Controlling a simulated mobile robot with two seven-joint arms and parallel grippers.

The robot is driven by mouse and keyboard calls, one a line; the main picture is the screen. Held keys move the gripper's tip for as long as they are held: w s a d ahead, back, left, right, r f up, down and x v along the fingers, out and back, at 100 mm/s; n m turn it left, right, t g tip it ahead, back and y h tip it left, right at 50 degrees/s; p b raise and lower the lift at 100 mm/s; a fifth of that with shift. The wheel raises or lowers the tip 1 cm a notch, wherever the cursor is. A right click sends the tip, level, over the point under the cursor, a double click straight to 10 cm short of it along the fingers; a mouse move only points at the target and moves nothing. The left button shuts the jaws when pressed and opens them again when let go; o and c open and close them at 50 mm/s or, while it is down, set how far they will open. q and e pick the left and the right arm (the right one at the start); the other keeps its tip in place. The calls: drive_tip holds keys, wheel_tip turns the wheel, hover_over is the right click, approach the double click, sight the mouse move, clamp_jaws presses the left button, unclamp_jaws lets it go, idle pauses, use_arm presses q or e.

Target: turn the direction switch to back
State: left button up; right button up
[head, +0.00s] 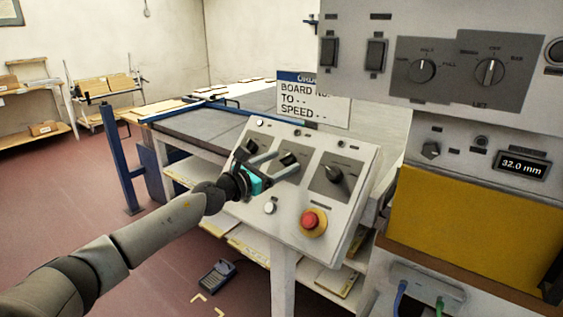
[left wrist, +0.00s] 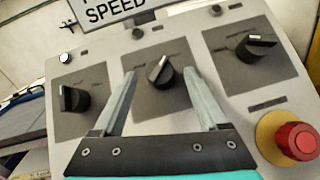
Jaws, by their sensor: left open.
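A sloped grey console (head: 262,215) carries three black rotary switches on dark plates. The left switch (left wrist: 73,98), middle switch (left wrist: 160,72) and right switch (left wrist: 257,45) all show in the left wrist view. Their labels are too small to read, so I cannot tell which is the direction switch. In the left wrist view the fingertips (left wrist: 160,76) frame that knob on both sides; contact cannot be told. My right gripper is out of view.
A red emergency button (head: 310,220) on a yellow base sits low on the console. A tall grey panel (head: 440,110) with more knobs and a display stands close on the right. A sign (head: 313,100) stands behind the console. Open floor lies at left.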

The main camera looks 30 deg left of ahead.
use_arm(q)
drive_tip(key=shift+w, duration=0.3)
clamp_jaws()
idle(0.6)
